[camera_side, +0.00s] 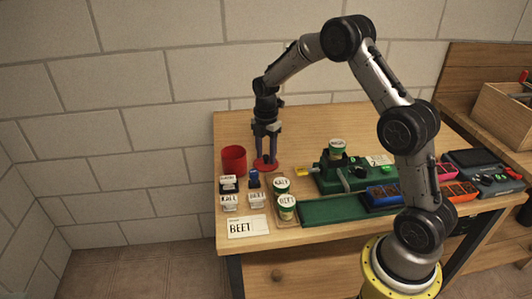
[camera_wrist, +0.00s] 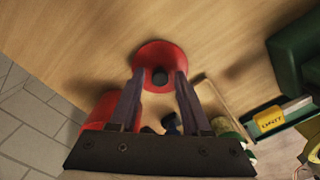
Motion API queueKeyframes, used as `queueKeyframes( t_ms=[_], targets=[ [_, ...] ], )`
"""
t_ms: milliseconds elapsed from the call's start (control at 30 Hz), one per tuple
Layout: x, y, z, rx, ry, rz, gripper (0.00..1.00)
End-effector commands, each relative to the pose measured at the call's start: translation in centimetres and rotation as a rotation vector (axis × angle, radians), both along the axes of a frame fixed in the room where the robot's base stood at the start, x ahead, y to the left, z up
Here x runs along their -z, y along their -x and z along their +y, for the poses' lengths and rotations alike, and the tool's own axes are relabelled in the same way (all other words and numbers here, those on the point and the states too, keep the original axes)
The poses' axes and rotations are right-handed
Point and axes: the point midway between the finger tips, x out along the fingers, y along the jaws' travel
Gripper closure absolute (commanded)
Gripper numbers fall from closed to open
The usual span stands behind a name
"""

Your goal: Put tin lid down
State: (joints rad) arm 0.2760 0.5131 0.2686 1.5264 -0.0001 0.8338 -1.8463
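The tin lid (camera_side: 264,167) is a red disc on the wooden tabletop, right of the red tin (camera_side: 233,160). In the wrist view, the lid (camera_wrist: 158,53) has a dark round knob at its centre and appears to lie flat. My gripper (camera_side: 267,157) points down over the lid. In the wrist view, my gripper (camera_wrist: 160,76) has its fingertips on either side of the knob, with a visible gap to it on each side. The fingers look open and hold nothing. The red tin (camera_wrist: 101,110) is partly hidden behind the left finger in the wrist view.
Labelled seed pots (camera_side: 286,207) and small labelled blocks (camera_side: 257,200) stand in front of the lid. A BEET card (camera_side: 248,227) lies at the front edge. A green machine (camera_side: 340,178) stands to the right. The table behind the lid is clear.

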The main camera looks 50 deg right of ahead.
Motion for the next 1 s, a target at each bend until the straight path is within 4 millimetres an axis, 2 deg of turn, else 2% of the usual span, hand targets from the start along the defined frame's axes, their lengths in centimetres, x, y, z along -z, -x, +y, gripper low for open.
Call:
queueKeyframes(
  t_ms=[300, 433, 567, 800, 1000],
  targets=[
    [-0.1, 0.0, 0.0, 0.000, 0.000, -0.001, 0.46],
    [-1.0, -0.1, 0.0, 0.000, 0.001, -0.003, 0.46],
    [-3.1, -0.1, 0.0, 0.000, 0.002, -0.006, 0.46],
    [-8.0, -0.1, 0.0, 0.000, 0.001, -0.005, 0.46],
    [-11.1, -0.1, 0.0, 0.000, 0.001, -0.003, 0.46]
  ],
)
